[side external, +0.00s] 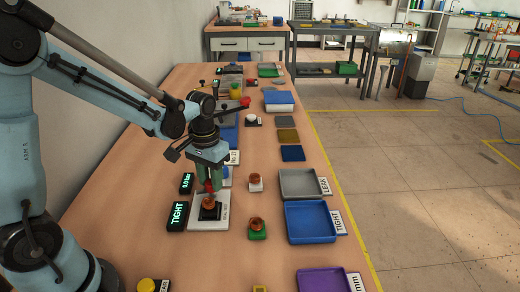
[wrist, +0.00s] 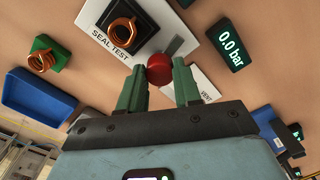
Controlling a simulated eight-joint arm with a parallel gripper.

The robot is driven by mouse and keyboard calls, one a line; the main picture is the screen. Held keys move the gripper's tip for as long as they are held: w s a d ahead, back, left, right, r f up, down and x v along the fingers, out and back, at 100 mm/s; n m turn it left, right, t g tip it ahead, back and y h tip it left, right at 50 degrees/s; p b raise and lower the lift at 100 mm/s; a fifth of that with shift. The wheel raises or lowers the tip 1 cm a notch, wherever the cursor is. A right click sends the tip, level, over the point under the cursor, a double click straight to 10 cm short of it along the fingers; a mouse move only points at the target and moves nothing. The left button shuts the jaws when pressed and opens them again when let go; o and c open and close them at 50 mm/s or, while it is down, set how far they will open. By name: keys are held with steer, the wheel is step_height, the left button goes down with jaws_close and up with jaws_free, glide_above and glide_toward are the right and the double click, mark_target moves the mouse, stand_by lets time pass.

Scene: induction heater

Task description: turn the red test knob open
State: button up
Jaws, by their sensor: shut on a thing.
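The red test knob (wrist: 160,69) sits between my two green fingertips in the wrist view, at the edge of the white seal test plate (wrist: 98,38). My gripper (wrist: 160,76) is shut on the knob, with one finger on each side. In the side view my gripper (side external: 209,186) points down over the rear of the seal test plate (side external: 222,211), and only a bit of the knob's red shows. A copper coil (wrist: 122,30) sits on a black block on the plate. The display (wrist: 232,44) reads 0.0 bar.
A sign (side external: 178,215) reading TIGHT stands left of the plate. Coils on a green base (side external: 257,235) and a white base (side external: 255,187) are to the right. A grey LEAK tray (side external: 283,194) and a blue TIGHT tray (side external: 290,237) lie along the table's right side.

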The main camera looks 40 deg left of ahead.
mark_target(210, 184)
steer(key=shift+m, duration=1.1)
steer(key=o, duration=1)
steer(key=shift+o, duration=0.2)
steer(key=shift+r, duration=0.15)
step_height(210, 184, up, 12)
steer(key=shift+s, duration=0.1)
steer(key=s+d+f+t, duration=0.2)
steer(key=s+d+t, duration=0.3)
steer(key=s+t, duration=0.1)
steer(key=shift+s+f+t, duration=0.15)
steer(key=shift+f+t, duration=0.05)
steer(key=shift+t, duration=0.4)
